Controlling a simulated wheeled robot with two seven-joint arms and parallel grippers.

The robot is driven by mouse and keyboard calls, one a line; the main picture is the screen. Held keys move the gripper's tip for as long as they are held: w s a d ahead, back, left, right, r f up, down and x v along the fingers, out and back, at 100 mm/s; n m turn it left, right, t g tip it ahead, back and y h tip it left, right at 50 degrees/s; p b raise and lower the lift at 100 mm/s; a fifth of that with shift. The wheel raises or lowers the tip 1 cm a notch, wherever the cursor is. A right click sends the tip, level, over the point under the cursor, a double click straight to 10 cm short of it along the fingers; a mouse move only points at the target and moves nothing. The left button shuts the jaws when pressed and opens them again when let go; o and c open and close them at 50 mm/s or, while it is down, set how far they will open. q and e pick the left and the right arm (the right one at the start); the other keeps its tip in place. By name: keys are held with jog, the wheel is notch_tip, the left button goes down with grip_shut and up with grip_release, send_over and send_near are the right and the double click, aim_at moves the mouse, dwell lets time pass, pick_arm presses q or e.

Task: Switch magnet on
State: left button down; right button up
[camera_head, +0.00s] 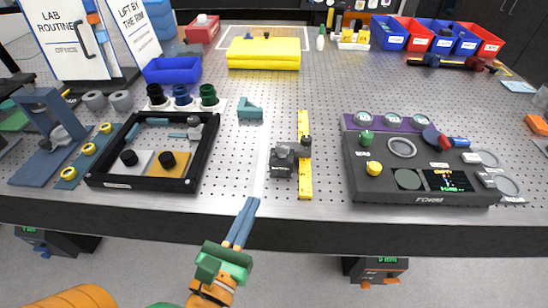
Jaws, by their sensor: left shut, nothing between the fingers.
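A small dark grey block with a knob on top (281,163), which looks like the magnet base, stands on the perforated table near its front edge, left of a yellow rail (305,175). Its switch position is too small to tell. A black knobbed piece (305,143) sits at the rail, right beside the block. My left gripper (250,203) has long blue fingers, shut and empty. My right gripper is not in view.
A black frame (202,160) with knobbed plates stands left. A dark console (415,198) with knobs and a small display stands right. A teal piece (250,112) lies behind the block. Table surface between the black frame and the block is clear.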

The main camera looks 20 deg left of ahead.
pick_arm(q)
jog(key=p, duration=0.3)
send_near(277, 150)
jog(key=w+p, duration=0.2)
jog(key=w, duration=0.5)
jog(key=shift+a+m+h, duration=0.2)
jog(key=shift+m+h, duration=0.4)
jog(key=shift+h, duration=0.4)
